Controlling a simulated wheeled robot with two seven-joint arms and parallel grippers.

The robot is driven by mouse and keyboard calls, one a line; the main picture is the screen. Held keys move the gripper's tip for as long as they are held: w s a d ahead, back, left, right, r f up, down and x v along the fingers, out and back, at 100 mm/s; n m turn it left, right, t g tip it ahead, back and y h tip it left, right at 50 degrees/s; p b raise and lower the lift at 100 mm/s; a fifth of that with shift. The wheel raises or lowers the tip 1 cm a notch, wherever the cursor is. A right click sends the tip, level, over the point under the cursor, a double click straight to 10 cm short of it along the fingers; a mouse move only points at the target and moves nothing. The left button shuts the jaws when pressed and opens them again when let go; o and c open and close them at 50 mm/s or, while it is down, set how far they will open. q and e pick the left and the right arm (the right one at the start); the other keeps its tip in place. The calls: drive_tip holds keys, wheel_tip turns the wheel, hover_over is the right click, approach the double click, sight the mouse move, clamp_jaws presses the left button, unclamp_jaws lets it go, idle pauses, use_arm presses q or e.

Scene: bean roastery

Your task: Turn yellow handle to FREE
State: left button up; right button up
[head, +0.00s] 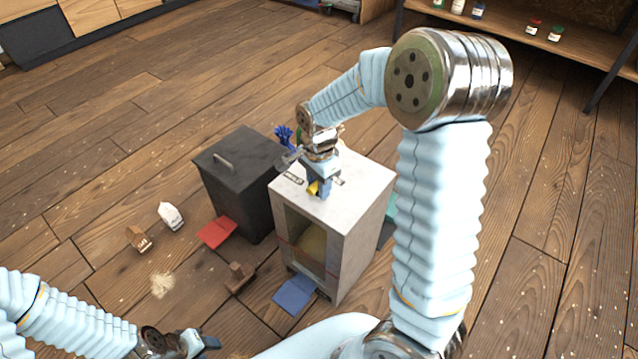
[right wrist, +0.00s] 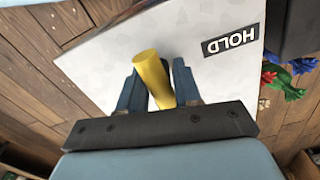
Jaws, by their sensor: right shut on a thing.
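The yellow handle (head: 313,188) stands on the pale top of a box-shaped machine (head: 361,186). In the right wrist view the handle (right wrist: 152,75) is a yellow bar between the two blue fingers of my right gripper (right wrist: 158,85), which is shut on it. A black HOLD label (right wrist: 233,40) lies on the top, upside down in that view, to the right of the handle. In the head view my right gripper (head: 319,188) covers part of the handle. A second label there is too small to read. My left gripper (head: 208,342) is low at the left, its jaw opening unclear.
A dark lidded bin (head: 231,185) stands close at the machine's left. Blue gloves (head: 284,134) show behind. A red mat (head: 217,232), a blue mat (head: 294,294), a white bag (head: 171,216) and small brown items lie on the floor. A shelf (head: 535,35) stands far right.

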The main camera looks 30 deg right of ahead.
drive_tip(key=o, duration=1)
drive_tip(key=shift+c, duration=0.2)
wheel_tip(320, 180, up, 14)
drive_tip(key=p, duration=0.1)
drive_tip(key=shift+p, duration=0.35)
drive_tip(key=shift+f, duration=0.15)
